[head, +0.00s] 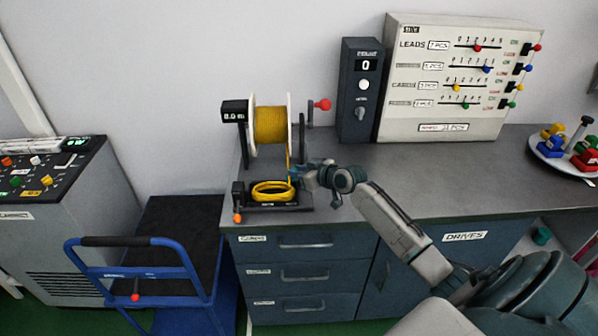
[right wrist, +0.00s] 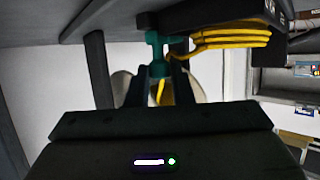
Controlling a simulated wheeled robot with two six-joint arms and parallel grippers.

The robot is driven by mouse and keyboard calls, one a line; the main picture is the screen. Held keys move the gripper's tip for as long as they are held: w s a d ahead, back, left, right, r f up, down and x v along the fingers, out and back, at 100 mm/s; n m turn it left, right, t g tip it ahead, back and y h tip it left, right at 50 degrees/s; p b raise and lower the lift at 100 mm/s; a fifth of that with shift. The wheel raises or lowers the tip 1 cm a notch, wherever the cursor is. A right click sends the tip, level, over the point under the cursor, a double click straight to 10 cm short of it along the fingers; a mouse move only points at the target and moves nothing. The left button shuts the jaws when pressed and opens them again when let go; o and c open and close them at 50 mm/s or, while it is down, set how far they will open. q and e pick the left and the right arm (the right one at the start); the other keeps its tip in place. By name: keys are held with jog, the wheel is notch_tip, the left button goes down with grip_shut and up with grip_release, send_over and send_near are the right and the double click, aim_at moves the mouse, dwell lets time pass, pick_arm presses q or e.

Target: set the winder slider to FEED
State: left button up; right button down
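The winder (head: 243,148) stands on the bench with a spool of yellow cable (head: 270,125), a red-knobbed crank (head: 322,105) and a small display. A coil of yellow cable (head: 272,190) lies on its black base; this coil also shows in the right wrist view (right wrist: 230,40). An orange knob (head: 238,217) sits at the base's front left. I cannot read which part is the slider. My right gripper (head: 295,173) is at the winder's right side. In the right wrist view, a teal post (right wrist: 157,55) stands between its fingertips; whether they grip it is unclear. My left gripper is out of view.
A dark box reading 0 (head: 359,90) and a panel of colored sliders (head: 395,122) stand behind, to the right. A tray (head: 540,148) with colored pieces is at far right. A blue cart (head: 200,275) and a grey console (head: 60,240) stand left. The bench's middle is free.

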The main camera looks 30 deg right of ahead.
aim_at(274, 183)
jog(key=w+a, duration=0.1)
jog(key=a, duration=0.1)
jog(key=w+a, duration=0.1)
jog(key=a, duration=0.1)
jog(key=w+a, duration=0.1)
jog(key=a, duration=0.1)
jog(key=shift+w+a+b, duration=0.1)
jog(key=shift+w+b, duration=0.25)
jog(key=shift+w, duration=0.05)
jog(key=c, duration=1.7)
grip_release()
jog(key=o, duration=0.4)
jog(key=shift+w+a, duration=0.1)
jog(key=shift+a, duration=0.05)
